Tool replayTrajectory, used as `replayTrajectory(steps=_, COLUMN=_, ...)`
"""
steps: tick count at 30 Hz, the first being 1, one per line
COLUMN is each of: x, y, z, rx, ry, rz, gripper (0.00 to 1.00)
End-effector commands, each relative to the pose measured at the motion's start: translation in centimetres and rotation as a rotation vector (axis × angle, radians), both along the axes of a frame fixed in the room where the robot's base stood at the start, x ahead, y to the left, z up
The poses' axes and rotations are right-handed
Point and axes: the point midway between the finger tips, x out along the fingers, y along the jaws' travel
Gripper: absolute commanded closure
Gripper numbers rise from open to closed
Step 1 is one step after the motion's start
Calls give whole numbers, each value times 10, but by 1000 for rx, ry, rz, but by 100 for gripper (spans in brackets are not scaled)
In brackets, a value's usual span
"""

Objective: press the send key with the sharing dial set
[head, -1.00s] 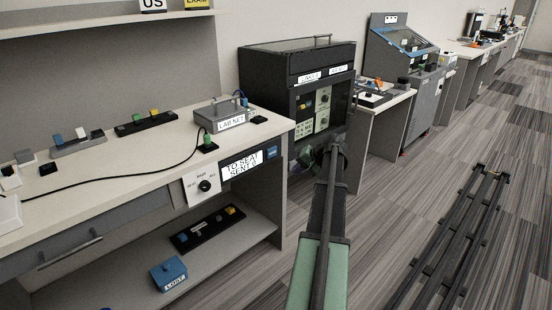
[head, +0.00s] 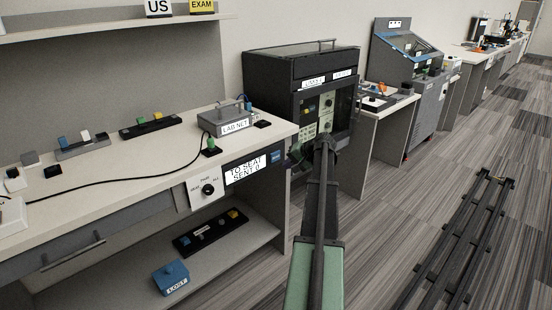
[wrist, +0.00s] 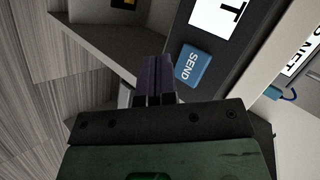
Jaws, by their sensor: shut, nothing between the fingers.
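The blue send key (wrist: 192,65), lettered SEND, sits on a dark panel on the desk's front edge; it also shows in the head view (head: 275,157). My gripper (wrist: 158,62) is shut and empty, its dark purple fingertips just left of the key in the wrist view; I see no clear contact. In the head view my gripper (head: 296,153) is at the desk's right front corner, partly hidden by my arm. The sharing dial (head: 208,189) is a black knob on a white plate with SEAT, PAIR and ALL marks; its pointer is too small to read. The display (head: 246,169) reads TO SEAT, SENT 0.
A grey LAB NET box (head: 235,122) stands on the desk above the panel. A black cabinet (head: 300,70) stands close behind my arm. A lower shelf (head: 225,250) holds a blue LOST box (head: 171,278). Floor to the right is open around a dark rail.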

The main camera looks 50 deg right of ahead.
Motion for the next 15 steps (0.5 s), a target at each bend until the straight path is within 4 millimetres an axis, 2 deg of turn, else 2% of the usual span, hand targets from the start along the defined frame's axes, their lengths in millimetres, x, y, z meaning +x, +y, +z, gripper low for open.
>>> replayTrajectory(steps=1, x=9, y=-2, z=0, rx=-1, ry=0, rz=2, gripper=100)
replayTrajectory(steps=6, x=26, y=-4, z=0, rx=0, ry=0, rz=0, gripper=100)
replayTrajectory(steps=15, x=31, y=-4, z=0, rx=0, ry=0, rz=0, gripper=100)
